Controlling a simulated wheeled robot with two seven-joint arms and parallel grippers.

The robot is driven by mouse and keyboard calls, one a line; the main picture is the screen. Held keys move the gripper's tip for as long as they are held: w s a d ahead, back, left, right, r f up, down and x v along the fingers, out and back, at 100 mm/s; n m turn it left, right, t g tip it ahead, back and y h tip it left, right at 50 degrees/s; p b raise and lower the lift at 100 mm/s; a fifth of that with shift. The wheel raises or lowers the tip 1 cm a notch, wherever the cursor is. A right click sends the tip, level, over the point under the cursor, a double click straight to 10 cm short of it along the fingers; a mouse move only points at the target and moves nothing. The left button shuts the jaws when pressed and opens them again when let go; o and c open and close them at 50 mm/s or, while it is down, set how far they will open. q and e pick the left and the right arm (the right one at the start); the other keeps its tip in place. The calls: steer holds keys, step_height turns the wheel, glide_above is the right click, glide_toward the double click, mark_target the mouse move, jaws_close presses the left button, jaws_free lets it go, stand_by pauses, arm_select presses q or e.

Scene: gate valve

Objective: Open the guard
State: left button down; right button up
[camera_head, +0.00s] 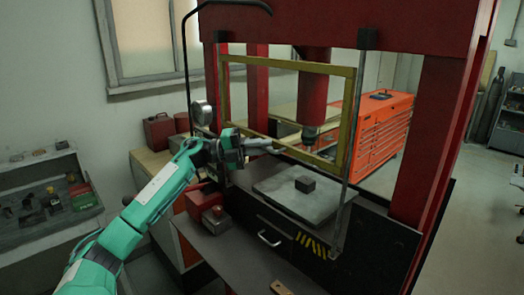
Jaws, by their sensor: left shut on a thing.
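The guard (290,64) is a yellow rectangular frame in front of a red press, between two upright metal rails. Its frame stands upright, with its lower bar above the press bed (265,187). My left gripper (268,146) reaches in from the left and is shut at the guard's lower bar, left of its middle. The fingers partly hide the bar there. My right gripper is not in view.
Red boxes (207,200) stand left of the bed. An orange tool cabinet (382,128) is behind. A pressure gauge (202,112) is near the left rail.

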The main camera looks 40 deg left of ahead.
arm_select(q)
steer(key=c, duration=1.5)
jaws_free()
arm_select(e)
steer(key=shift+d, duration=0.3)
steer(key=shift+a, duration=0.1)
